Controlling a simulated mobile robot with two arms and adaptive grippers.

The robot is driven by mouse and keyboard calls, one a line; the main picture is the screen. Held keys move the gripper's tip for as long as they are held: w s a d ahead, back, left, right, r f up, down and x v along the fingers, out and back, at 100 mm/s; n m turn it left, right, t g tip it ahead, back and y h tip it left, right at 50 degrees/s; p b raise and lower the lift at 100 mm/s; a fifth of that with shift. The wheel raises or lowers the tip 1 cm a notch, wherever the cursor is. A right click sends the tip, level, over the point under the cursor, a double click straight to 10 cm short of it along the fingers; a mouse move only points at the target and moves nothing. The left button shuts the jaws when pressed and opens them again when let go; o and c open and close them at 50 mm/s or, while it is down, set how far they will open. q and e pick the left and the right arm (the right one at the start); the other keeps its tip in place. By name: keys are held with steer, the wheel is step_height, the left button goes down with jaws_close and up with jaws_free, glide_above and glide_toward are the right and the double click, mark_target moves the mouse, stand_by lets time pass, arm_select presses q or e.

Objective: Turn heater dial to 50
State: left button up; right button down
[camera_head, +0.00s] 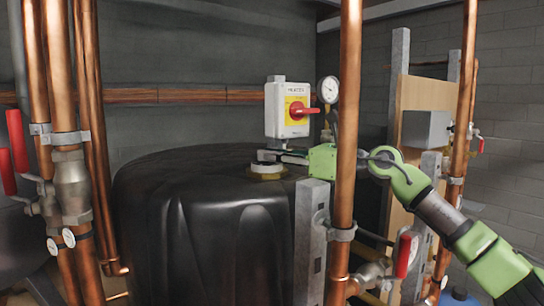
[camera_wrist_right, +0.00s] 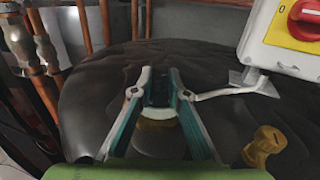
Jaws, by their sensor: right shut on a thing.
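The heater dial (camera_head: 267,168) is a small round fitting with a pale top and a yellowish base on top of the black tank (camera_head: 220,215). In the wrist view its brass-coloured base (camera_wrist_right: 158,123) shows between my fingers; its scale cannot be read. My right gripper (camera_head: 270,155) reaches in from the right, at the dial. In the wrist view its teal and grey fingers (camera_wrist_right: 160,75) stand on both sides of a dark part, shut on the dial. The fingers hide much of the dial. My left gripper is not in view.
A grey switch box (camera_head: 285,126) with a red rotary handle (camera_head: 304,111) stands just behind the dial. A round gauge (camera_head: 329,89) is beside it. A copper pipe (camera_head: 346,130) rises in front of my right arm. A brass fitting (camera_wrist_right: 263,146) is right of my fingers.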

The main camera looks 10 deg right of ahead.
steer(key=shift+w+d+r+n+g+y, duration=0.1)
steer(key=shift+n+g+y, duration=0.5)
steer(key=shift+g, duration=0.15)
steer(key=shift+w+d+r+n+g+y, duration=0.1)
steer(key=shift+n+g+y, duration=0.45)
steer(key=shift+g, duration=0.2)
steer(key=shift+n+g+y, duration=0.25)
steer(key=shift+n+g, duration=0.1)
steer(key=shift+g, duration=0.05)
steer(key=shift+f, duration=0.1)
steer(key=c, duration=2)
jaws_free()
steer(key=shift+o, duration=0.2)
steer(key=v, duration=1.2)
steer(key=shift+w+f, duration=0.1)
steer(key=shift+f, duration=0.05)
